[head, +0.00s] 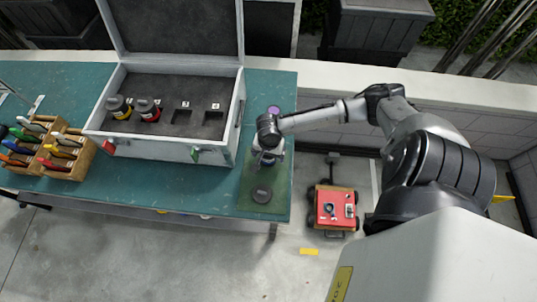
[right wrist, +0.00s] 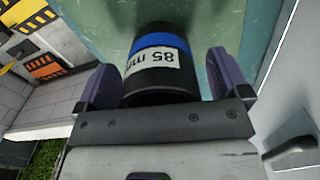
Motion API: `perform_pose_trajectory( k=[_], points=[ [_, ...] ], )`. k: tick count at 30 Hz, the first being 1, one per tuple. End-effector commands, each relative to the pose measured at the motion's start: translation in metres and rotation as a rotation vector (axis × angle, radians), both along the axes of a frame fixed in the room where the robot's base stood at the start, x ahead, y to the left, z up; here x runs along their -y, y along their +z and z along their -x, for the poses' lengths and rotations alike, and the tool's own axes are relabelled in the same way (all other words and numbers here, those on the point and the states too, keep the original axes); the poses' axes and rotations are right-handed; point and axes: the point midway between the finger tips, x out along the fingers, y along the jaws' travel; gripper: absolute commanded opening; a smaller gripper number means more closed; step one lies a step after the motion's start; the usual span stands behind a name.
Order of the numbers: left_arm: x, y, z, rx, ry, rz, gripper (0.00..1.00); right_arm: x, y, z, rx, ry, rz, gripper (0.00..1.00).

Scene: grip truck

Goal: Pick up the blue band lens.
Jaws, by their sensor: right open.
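The blue band lens (right wrist: 160,85) is a dark cylinder with a blue ring and a white label reading 85 mm upside down. In the right wrist view it lies between the two purple fingers of my open right gripper (right wrist: 162,75), with a small gap to the right finger. In the head view my right gripper (head: 267,158) is over the green mat (head: 248,200) at the table's right end, and the wrist mostly hides the lens. My left gripper is not in view.
An open case (head: 165,150) left of my gripper holds a yellow-banded lens (head: 119,107) and a red-banded lens (head: 147,110). A dark disc (head: 262,194) lies on the mat's front. A purple-topped round thing (head: 273,109) stands behind. A red cart (head: 335,208) is on the floor right.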

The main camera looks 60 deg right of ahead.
Motion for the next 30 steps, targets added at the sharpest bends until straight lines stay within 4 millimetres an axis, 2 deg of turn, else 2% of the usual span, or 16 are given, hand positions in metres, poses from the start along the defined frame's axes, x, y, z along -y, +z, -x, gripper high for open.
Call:
perform_pose_trajectory(
  k=[7, 30],
  points=[
    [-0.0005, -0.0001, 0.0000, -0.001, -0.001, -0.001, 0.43, 0.0001, -0.0006, -0.0002, 0.001, 0.000, 0.000, 0.94],
    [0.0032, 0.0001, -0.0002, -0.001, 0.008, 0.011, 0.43, 0.0004, 0.0005, -0.0008, 0.002, 0.000, 0.001, 0.21]
  ],
)
